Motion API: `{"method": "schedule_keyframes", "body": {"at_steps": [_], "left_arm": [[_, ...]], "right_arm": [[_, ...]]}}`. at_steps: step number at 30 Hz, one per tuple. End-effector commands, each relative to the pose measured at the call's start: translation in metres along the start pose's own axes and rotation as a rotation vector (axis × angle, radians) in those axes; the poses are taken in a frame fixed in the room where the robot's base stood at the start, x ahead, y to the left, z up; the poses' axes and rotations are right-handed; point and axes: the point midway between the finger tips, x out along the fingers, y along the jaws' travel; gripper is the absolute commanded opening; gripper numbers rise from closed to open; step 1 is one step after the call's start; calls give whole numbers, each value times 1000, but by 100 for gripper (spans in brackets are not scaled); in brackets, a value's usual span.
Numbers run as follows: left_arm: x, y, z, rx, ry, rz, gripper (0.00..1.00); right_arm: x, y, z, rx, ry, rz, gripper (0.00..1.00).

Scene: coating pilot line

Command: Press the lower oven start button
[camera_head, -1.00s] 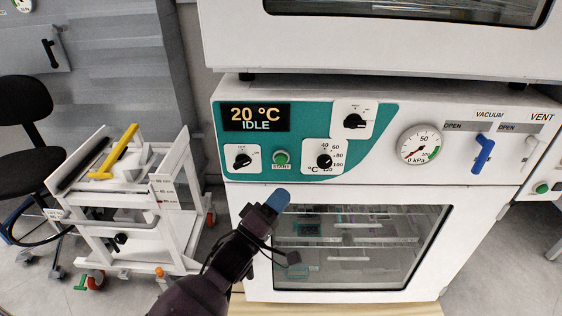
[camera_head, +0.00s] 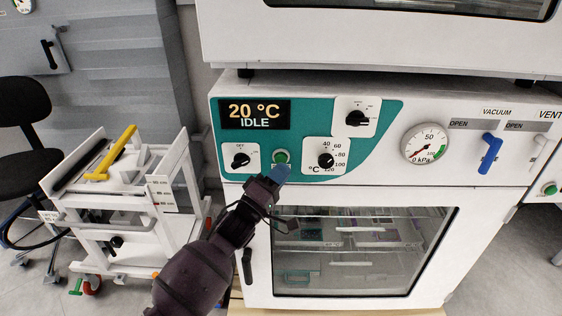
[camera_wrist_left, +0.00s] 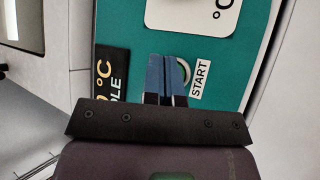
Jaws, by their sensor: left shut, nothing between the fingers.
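The lower oven (camera_head: 470,200) has a teal control panel (camera_head: 305,114) with a display (camera_head: 254,114) reading 20 °C IDLE. The round green start button (camera_head: 282,156) sits between two black knobs, its lower part behind my fingertips. My left gripper (camera_head: 279,172) is shut and empty, its blue fingers pointing up at the button. In the left wrist view, the shut blue fingers (camera_wrist_left: 167,75) cover most of the green button (camera_wrist_left: 183,80), beside the START label (camera_wrist_left: 200,81). I cannot tell whether the fingertips touch it. My right gripper is not in view.
Black knobs (camera_head: 240,160) and (camera_head: 326,160) flank the button closely. A pressure gauge (camera_head: 425,145) and blue vacuum lever (camera_head: 490,152) are to the right. The oven's glass door (camera_head: 350,265) is below. A white cart (camera_head: 130,200) stands at left.

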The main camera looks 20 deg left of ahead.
Motion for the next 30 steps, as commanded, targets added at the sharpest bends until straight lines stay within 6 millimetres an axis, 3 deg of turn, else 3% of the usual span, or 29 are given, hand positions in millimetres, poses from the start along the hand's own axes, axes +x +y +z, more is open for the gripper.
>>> {"method": "schedule_keyframes", "body": {"at_steps": [11, 30], "left_arm": [[0, 0, 0, 1, 0, 0, 0], [0, 0, 0, 0, 0, 0, 0]], "right_arm": [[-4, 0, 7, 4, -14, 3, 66], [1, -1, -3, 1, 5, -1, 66]]}}
